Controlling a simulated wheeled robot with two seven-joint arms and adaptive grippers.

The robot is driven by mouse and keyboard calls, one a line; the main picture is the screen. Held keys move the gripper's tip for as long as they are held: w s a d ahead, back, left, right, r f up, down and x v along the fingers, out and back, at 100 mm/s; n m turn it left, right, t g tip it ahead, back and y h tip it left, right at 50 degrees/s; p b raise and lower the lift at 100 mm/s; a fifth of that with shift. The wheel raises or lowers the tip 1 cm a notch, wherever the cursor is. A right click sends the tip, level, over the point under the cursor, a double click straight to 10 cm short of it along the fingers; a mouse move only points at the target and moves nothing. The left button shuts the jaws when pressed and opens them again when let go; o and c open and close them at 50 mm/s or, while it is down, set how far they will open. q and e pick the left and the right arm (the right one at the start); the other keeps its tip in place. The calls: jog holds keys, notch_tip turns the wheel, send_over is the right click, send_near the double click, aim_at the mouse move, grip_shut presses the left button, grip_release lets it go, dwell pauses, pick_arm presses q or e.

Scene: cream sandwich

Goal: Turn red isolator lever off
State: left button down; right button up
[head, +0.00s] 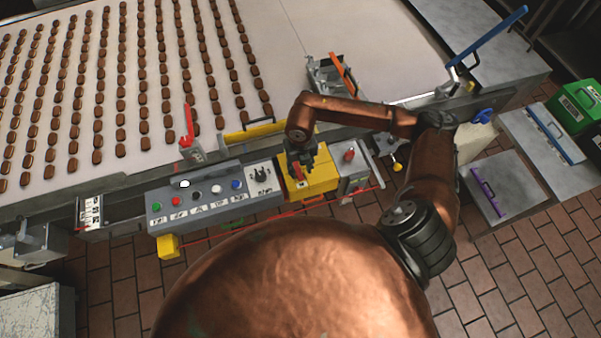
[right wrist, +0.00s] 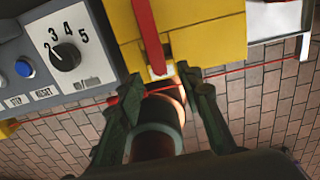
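My right gripper (head: 301,160) is over the box, close to the lever. In the right wrist view its two dark fingers (right wrist: 162,80) are spread apart, with nothing clearly held between them. Whether a finger touches the lever cannot be told. My left gripper is out of view.
A grey panel (head: 171,192) with coloured buttons and a numbered dial (right wrist: 66,55) adjoins the box on the left. A red knob (head: 349,155) stands on its right. A red cable (right wrist: 95,109) runs below. The conveyor (head: 300,25) lies behind, with rows of chocolate pieces.

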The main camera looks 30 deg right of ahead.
aim_at(301, 177)
jog(key=shift+f, duration=1.8)
jog(key=shift+c, duration=0.6)
grip_shut()
